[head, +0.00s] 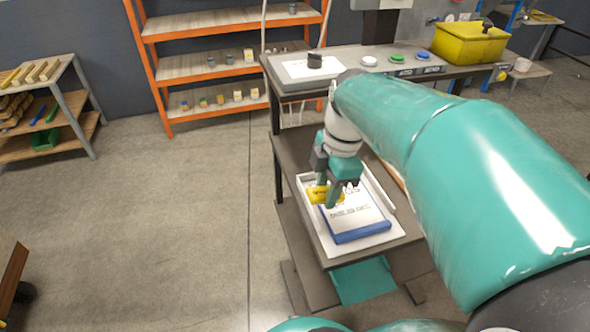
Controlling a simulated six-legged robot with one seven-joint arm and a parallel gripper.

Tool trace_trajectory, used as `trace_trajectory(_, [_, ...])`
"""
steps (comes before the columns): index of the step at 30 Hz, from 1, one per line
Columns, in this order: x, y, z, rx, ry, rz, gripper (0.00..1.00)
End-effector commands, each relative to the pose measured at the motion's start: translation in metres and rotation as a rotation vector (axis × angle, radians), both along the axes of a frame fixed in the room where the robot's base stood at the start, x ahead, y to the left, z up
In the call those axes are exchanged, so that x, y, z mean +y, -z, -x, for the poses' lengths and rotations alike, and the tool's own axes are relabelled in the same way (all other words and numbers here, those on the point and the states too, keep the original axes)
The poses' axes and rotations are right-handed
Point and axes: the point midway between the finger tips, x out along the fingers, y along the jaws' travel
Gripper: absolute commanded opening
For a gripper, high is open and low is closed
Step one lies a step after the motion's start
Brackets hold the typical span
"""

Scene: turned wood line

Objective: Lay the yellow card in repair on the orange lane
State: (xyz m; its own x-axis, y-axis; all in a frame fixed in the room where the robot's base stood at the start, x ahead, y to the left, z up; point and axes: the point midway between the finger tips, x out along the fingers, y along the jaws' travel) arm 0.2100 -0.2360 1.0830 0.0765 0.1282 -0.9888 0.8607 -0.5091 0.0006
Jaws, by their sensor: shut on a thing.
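My gripper (325,197) is shut on a small yellow card (319,195) at the left edge of a blue-edged pad with a white printed sheet (358,222). The fingers cover part of the card, and its lettering is too small to read. The card is over the pad's upper left corner; I cannot tell whether it touches the pad or the tray. The pad lies in a shallow white tray (313,222) on a dark table (285,157). I cannot make out an orange lane; my arm hides the area to the right of the tray.
Behind stands a bench (285,84) with a paper sheet, a black object and white, green and blue round buttons. A yellow bin (468,45) stands at the back right. Orange shelving (150,75) and a wooden rack (75,115) stand further back.

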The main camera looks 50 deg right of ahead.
Motion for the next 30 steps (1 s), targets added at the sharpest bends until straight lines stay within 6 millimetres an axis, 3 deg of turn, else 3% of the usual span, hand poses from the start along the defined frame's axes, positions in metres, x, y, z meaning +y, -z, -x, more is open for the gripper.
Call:
trace_trajectory(5, [0.032, -0.042, 0.012, -0.008, -0.005, 0.004, 0.1])
trace_trajectory(16, [0.098, -0.07, 0.038, -0.002, -0.003, 0.002, 0.1])
trace_trajectory(21, [0.111, -0.076, 0.043, 0.001, -0.001, 0.0, 0.1])
trace_trajectory(30, [0.113, -0.077, 0.042, 0.001, 0.003, -0.001, 0.1])
